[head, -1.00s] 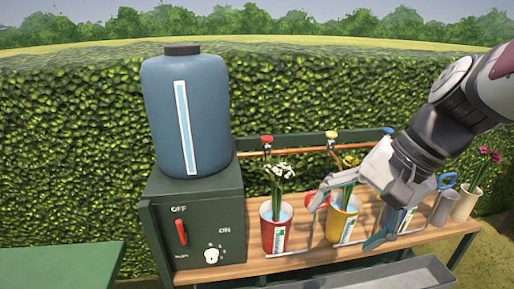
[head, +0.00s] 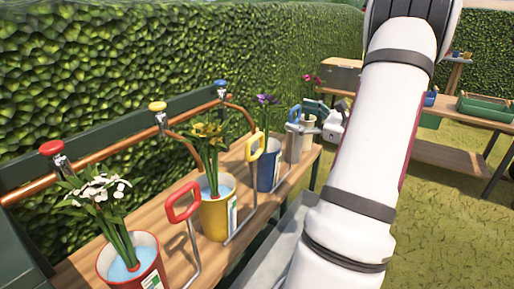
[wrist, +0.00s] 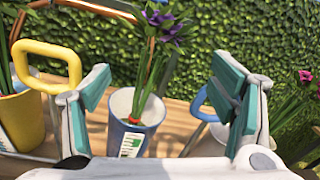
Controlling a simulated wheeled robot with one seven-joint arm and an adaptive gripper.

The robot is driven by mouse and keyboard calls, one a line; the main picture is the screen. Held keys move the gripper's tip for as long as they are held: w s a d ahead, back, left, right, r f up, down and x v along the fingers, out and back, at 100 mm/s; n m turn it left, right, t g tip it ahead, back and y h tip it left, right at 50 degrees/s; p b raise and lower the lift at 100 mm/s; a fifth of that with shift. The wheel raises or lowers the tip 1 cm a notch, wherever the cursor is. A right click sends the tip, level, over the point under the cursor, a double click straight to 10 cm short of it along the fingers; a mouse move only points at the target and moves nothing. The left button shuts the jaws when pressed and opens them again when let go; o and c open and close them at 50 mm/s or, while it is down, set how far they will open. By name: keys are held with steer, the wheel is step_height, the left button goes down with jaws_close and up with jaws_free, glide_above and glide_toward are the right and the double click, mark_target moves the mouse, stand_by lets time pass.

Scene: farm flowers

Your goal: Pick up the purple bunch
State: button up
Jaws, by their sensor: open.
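The purple bunch (head: 267,100) stands upright in a blue bucket (head: 267,163), third along the bench in the head view. In the wrist view the purple flowers (wrist: 160,25) are near the top, with green stems running down into the bucket (wrist: 128,125) and an orange-red band low on the stems. My gripper (wrist: 160,70) is open and empty. Its teal-padded fingers appear on either side of the stems with gaps on both sides. In the head view my gripper (head: 322,115) is just right of the bunch, partly hidden by my arm.
A yellow bunch (head: 207,145) and a white bunch (head: 100,195) stand in buckets nearer on the bench (head: 80,262). A yellow loop handle (wrist: 48,58) is left of my gripper, a blue handle (wrist: 200,100) near the right finger. Taps and a copper pipe run behind.

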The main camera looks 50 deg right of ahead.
mark_target(273, 109)
steer(key=w+b, duration=0.1)
steer(key=w, duration=0.6)
steer(key=shift+w, duration=0.35)
steer(key=shift+w+a+f+b, duration=0.15)
steer(key=shift+w+b, duration=0.55)
steer(key=shift+w, duration=2)
jaws_close()
step_height(273, 109, up, 10)
steer(key=p, duration=0.2)
steer(key=shift+p, duration=0.4)
